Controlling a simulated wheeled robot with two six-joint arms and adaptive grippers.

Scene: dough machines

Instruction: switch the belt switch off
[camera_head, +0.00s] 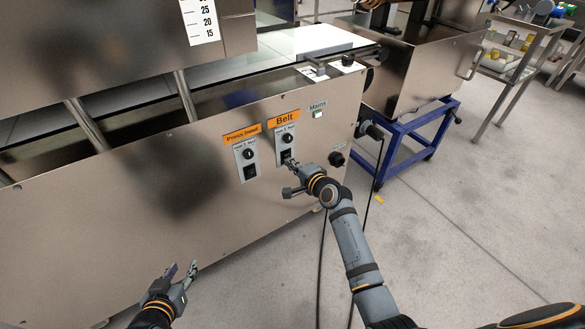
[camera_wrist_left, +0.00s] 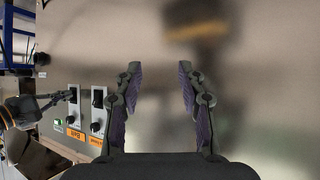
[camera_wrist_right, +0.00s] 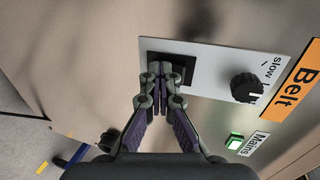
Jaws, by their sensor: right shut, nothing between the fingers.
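The belt switch (camera_head: 286,155) is a black rocker on a light plate below the orange Belt label (camera_head: 285,119), on the machine's metal front. My right gripper (camera_head: 289,162) is shut and empty, with its fingertips at the switch. In the right wrist view the closed fingertips (camera_wrist_right: 161,68) overlap the black switch (camera_wrist_right: 182,66) and partly hide it. I cannot tell whether they touch it, or which way the rocker is set. My left gripper (camera_head: 181,272) is open and empty, low in front of the panel; its spread fingers (camera_wrist_left: 159,85) show in the left wrist view.
The Press head switch (camera_head: 250,171) is just left of the belt switch. A speed knob (camera_head: 287,138) sits above the belt switch. A green-lit Mains switch (camera_head: 317,114) is to the upper right. A blue-framed stand (camera_head: 408,133) and a hanging cable are to the right.

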